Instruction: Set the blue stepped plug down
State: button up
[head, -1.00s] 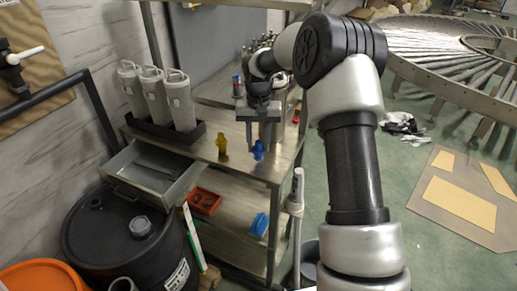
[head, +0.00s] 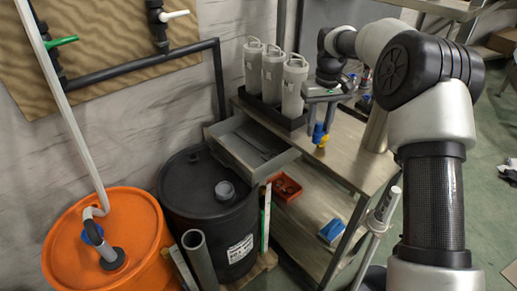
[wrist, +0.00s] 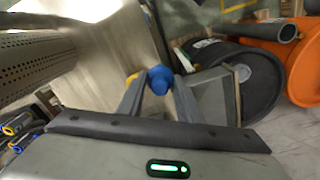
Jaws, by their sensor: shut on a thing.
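The blue stepped plug (head: 318,131) is between the fingertips of my gripper (head: 321,115), which is shut on it. In the wrist view the blue plug (wrist: 160,79) sits at the fingertips, over or beside the cart's edge. A yellow plug (head: 323,142) shows just below and partly behind the blue one in the head view. In the wrist view the yellow plug (wrist: 132,77) is just left of it, partly hidden by a finger. I cannot tell whether the two plugs touch, or whether the blue plug rests on the cart top (head: 352,150).
A pulled-out drawer (head: 250,147) is left of the gripper. Tall grey canisters (head: 294,85) stand in a black tray behind it. A black drum (head: 205,200) and an orange drum (head: 110,240) stand at left. The cart top's right side looks clear.

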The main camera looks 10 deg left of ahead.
jog(key=s+a+f+n+b, duration=0.1)
jog(key=a+f+n, duration=0.3)
jog(key=a, duration=0.5)
jog(key=s+a+f+n, duration=0.1)
jog(key=a+f+n, duration=0.1)
jog(key=a+n, duration=0.5)
jog(key=shift+m, duration=0.5)
jog(key=f, duration=0.3)
jog(key=a+f+b, duration=0.1)
jog(key=f, duration=0.5)
jog(key=shift+s+a+f, duration=0.2)
jog(key=shift+a+f, duration=0.05)
jog(key=shift+f, duration=0.1)
jog(key=shift+f+b, duration=0.15)
jog(key=shift+b, duration=0.15)
jog(key=o, duration=0.6)
jog(key=shift+o, duration=0.7)
